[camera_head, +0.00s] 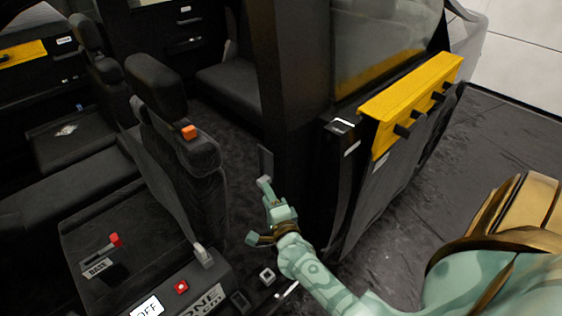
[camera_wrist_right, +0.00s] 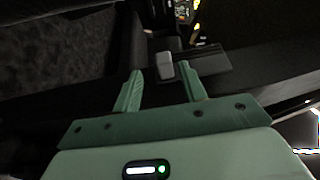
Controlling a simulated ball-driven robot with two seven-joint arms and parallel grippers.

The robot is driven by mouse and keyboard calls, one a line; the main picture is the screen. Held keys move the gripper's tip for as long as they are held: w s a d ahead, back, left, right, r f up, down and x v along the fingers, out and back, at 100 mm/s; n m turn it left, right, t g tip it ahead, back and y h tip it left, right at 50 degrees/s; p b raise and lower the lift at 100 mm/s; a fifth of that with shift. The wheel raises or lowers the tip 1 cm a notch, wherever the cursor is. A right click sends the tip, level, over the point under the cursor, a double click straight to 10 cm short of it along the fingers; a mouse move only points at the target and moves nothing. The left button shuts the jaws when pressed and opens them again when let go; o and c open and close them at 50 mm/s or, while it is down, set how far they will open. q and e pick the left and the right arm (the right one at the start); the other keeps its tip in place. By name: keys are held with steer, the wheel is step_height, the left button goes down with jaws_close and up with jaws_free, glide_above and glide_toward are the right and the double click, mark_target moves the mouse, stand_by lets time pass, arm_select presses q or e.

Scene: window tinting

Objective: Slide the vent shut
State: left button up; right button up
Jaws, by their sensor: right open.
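A small light-grey knob (camera_wrist_right: 164,66) stands out from a dark slatted plate (camera_wrist_right: 205,62) in the right wrist view; this looks like the vent's slide, though I cannot tell how far open it is. In the head view, a grey knob (camera_head: 264,181) sits low by the dark door pillar, at the upper fingertip. My right gripper (camera_head: 258,211) is open, with its green fingers spread. In the wrist view the gripper (camera_wrist_right: 161,86) points at the knob, which lies just beyond and between the fingertips. I cannot tell whether they touch. My left gripper is not in view.
The black seat (camera_head: 175,130) with an orange block (camera_head: 189,132) is left of my right arm. The open door with a yellow rail (camera_head: 415,100) and black pegs is to the right. A console with a red button (camera_head: 181,287) and grey lever (camera_head: 203,255) is below left.

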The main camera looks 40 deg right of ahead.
steer(key=p+v, duration=0.1)
steer(key=v, duration=1)
